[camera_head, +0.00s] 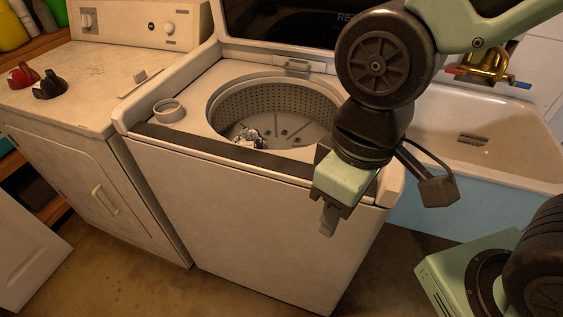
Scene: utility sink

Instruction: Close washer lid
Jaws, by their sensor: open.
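The washer (255,210) stands in the middle, with its tub (275,108) uncovered. Its lid (290,22) is raised at the back, showing a dark panel with partial lettering; my arm hides its right part. A small metallic item (248,137) lies in the tub. My gripper (327,228) points down in front of the washer's front right corner, apart from the lid. Its fingers overlap in this view, and it appears empty.
A dryer (100,140) stands to the left, with red and black clamps (47,84) on top. A sink (490,140) with a brass faucet (488,62) is on the right. A white panel (25,245) stands at the lower left. Floor is clear in front of the dryer.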

